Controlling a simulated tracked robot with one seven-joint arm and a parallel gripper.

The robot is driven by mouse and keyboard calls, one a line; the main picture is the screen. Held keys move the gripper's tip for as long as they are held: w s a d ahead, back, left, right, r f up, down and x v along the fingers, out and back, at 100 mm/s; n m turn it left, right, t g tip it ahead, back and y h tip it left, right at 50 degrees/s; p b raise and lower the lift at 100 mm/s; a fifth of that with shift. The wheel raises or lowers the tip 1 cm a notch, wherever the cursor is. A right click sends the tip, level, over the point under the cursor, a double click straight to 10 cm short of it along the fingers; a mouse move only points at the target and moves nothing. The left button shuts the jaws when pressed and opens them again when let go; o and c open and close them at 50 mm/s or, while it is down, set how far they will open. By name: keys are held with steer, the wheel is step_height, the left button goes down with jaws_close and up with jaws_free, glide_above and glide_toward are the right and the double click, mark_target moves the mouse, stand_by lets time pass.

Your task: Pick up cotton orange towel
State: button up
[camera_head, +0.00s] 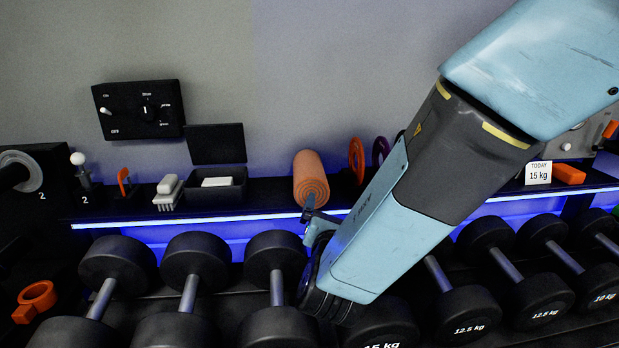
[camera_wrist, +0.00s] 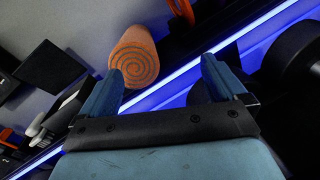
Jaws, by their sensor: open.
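The orange towel (camera_head: 311,178) is rolled up, with a spiral end facing me. It lies on the dark shelf (camera_head: 262,204) against the wall, right of a small open black box. In the wrist view the towel (camera_wrist: 135,57) shows beyond the fingers, nearer the left one. My gripper (camera_wrist: 160,88) is open and empty, with its two blue fingers apart. In the head view my gripper (camera_head: 311,222) is just below and in front of the towel, near the shelf's lit edge. I see a gap between the fingers and the towel in the wrist view.
Left of the towel are an open black box (camera_head: 215,188) and a white brush (camera_head: 167,193). An orange ring (camera_head: 357,160) stands to its right. A row of dumbbells (camera_head: 276,282) sits below the shelf. A control panel (camera_head: 139,110) hangs on the wall.

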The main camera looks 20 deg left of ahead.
mark_target(309, 176)
steer(key=s+a+f+n+y, duration=0.1)
steer(key=s+a+n+y, duration=0.1)
steer(key=a, duration=0.2)
steer(key=shift+g, duration=0.3)
steer(key=x, duration=1.3)
steer(key=shift+w+f, duration=0.15)
steer(key=shift+c, duration=0.5)
steer(key=c, duration=0.7)
